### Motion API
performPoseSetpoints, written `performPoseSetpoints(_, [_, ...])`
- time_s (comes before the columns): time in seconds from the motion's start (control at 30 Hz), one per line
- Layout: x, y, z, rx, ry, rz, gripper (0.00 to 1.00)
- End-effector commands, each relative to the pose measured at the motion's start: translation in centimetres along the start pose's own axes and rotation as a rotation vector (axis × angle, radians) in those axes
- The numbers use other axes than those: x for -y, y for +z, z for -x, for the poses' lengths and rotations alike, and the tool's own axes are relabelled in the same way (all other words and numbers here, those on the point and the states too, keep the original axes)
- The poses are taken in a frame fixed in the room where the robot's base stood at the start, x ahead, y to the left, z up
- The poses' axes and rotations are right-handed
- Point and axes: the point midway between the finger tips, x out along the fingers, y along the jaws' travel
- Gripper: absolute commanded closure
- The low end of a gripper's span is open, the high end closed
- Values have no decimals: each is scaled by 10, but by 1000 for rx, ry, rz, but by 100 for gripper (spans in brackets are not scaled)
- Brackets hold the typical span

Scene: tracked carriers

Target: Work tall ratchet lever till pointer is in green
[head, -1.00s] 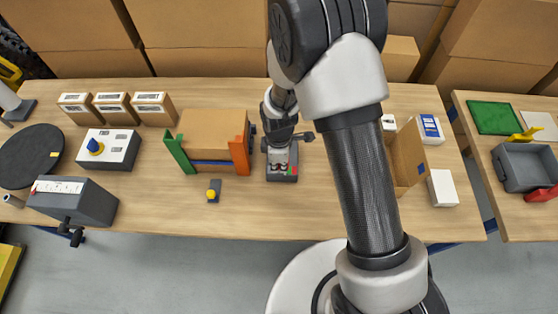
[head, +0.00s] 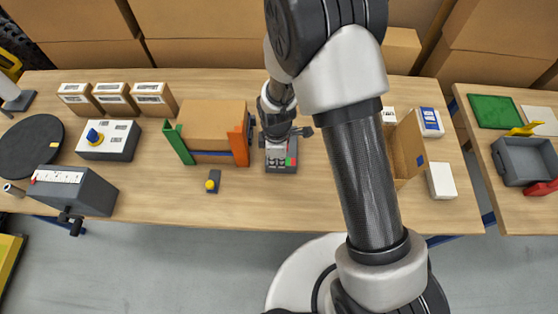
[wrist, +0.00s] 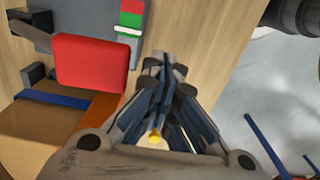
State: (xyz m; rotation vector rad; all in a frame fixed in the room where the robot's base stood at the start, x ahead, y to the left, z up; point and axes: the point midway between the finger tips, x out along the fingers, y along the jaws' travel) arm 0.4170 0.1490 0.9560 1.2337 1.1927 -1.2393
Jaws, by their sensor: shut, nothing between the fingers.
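A grey device (head: 281,168) with small red and green patches stands mid-table, just right of the orange end (head: 238,142) of a clamped cardboard box. In the wrist view its panel (wrist: 85,18) bears a red and green strip (wrist: 130,18) with a white pointer (wrist: 128,31) at the green part; its exact place is too small to tell. A red block (wrist: 95,62), seemingly the lever's grip, is left of my gripper (wrist: 165,66), apart from it. My gripper is shut and empty, above the device in the head view (head: 279,142).
The clamped box (head: 210,120) stands close on the left. An open cardboard carton (head: 408,150) is right of my arm. A small yellow-knobbed part (head: 211,185) lies in front. The front table edge right of it is clear.

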Motion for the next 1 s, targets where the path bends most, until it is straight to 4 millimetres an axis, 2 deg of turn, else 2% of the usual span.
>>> performPoseSetpoints(0.03, [-1,-4,18,-1,4,0,100])
performPoseSetpoints(0.07, [-2,-6,25,-2,5,-2,100])
performPoseSetpoints(0.3, [24,-5,71,-4,8,-1,100])
performPoseSetpoints(0.43, [34,-5,90,-3,7,-2,100])
performPoseSetpoints(0.63, [42,-5,104,-2,6,-1,100])
performPoseSetpoints(1.0, [42,-4,105,-2,5,-2,100])
